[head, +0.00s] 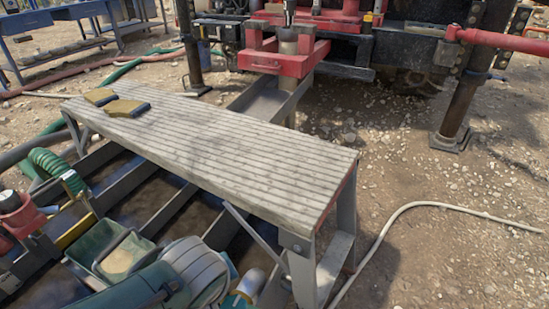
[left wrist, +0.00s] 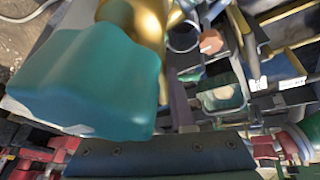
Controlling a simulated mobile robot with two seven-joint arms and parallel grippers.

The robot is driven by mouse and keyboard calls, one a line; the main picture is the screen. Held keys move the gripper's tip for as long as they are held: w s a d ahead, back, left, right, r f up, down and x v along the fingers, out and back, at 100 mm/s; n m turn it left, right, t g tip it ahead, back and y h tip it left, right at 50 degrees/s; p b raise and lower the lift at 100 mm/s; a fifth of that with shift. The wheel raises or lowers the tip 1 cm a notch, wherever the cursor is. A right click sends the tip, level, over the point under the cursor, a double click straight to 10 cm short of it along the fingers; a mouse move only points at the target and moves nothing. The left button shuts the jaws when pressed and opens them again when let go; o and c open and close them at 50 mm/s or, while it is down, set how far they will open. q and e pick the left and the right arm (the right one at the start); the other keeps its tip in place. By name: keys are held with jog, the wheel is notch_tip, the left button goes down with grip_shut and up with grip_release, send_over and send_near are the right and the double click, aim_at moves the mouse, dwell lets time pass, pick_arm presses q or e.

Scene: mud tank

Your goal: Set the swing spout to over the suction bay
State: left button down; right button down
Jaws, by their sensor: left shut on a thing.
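In the left wrist view, my left gripper (left wrist: 155,135) is shut at a smooth brass-coloured part (left wrist: 150,22). A large teal block beside it hides the contact, and I cannot tell whether the brass part belongs to the swing spout. In the head view, teal and grey casings fill the bottom edge, and I cannot make out the fingertips or the spout's outlet. The mud tank (head: 88,163) has grey dividers with dark mud between them, left of and below the walkway. I cannot tell which bay is the suction bay. My right gripper is not in view.
A ribbed grey walkway (head: 215,150) crosses above the tank, with two tan-and-dark pads (head: 127,108) on it. A green bin (head: 120,258) stands at lower left, near a green ribbed hose (head: 55,170). A pale hose (head: 430,205) lies on open gravel at right.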

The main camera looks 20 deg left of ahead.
pick_arm(q)
jog(key=shift+s+a+n+y, duration=0.3)
jog(key=shift+s+n, duration=0.15)
jog(key=shift+n, duration=0.25)
jog(key=c, duration=0.8)
grip_release()
jog(key=shift+o, duration=0.2)
jog(key=p+v, duration=0.6)
jog(key=v, duration=0.4)
jog(key=shift+w, duration=0.15)
